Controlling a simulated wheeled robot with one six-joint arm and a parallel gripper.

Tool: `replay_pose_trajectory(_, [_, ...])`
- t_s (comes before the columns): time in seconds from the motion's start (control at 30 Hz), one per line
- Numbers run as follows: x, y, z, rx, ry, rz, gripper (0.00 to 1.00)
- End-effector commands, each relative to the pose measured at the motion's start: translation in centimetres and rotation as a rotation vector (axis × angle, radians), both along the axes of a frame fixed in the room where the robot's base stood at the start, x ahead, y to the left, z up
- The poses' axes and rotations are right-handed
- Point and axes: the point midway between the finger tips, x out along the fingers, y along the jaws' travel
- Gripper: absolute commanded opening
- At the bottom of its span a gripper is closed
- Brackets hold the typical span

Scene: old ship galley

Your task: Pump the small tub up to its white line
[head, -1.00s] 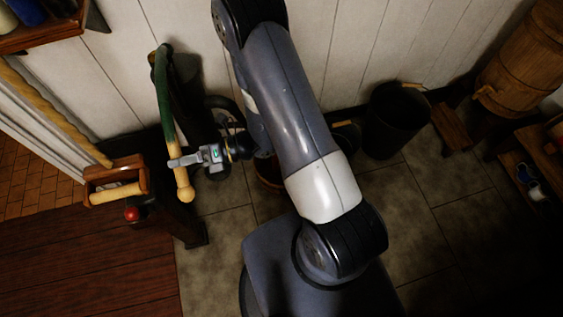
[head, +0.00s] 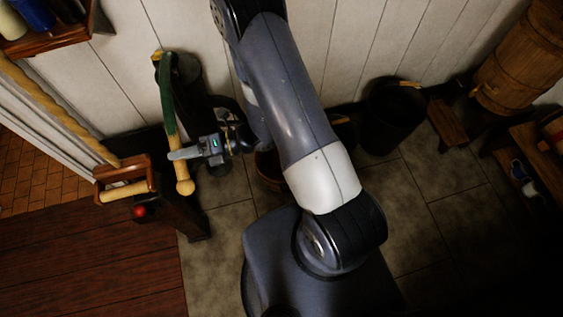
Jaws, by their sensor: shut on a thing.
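The pump's green lever (head: 168,95) hangs down beside the dark pump body (head: 190,75) at the left wall and ends in a pale wooden grip (head: 184,186). My gripper (head: 180,155) is shut on the lever just above the rounded grip end. A small wooden tub (head: 268,172) shows on the floor, mostly hidden behind my arm. Its white line and water level cannot be seen.
A black bucket (head: 393,118) stands by the wall. A wooden barrel (head: 500,65) is at the far right. A wooden box (head: 124,178) and red knob (head: 139,211) sit left of the lever. Floor tiles (head: 430,215) are clear at the right.

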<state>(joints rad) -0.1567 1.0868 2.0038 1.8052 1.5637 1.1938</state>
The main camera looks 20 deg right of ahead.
Motion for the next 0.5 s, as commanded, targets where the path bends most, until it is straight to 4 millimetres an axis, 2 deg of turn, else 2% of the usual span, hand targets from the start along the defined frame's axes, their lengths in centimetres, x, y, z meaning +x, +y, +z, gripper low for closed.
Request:
replay_pose_trajectory(0.03, [0.1, 0.0, -1.7, -0.005, -0.025, 0.000, 0.00])
replay_pose_trajectory(0.5, [0.8, -0.1, -7.7, -0.025, -0.233, -0.004, 0.00])
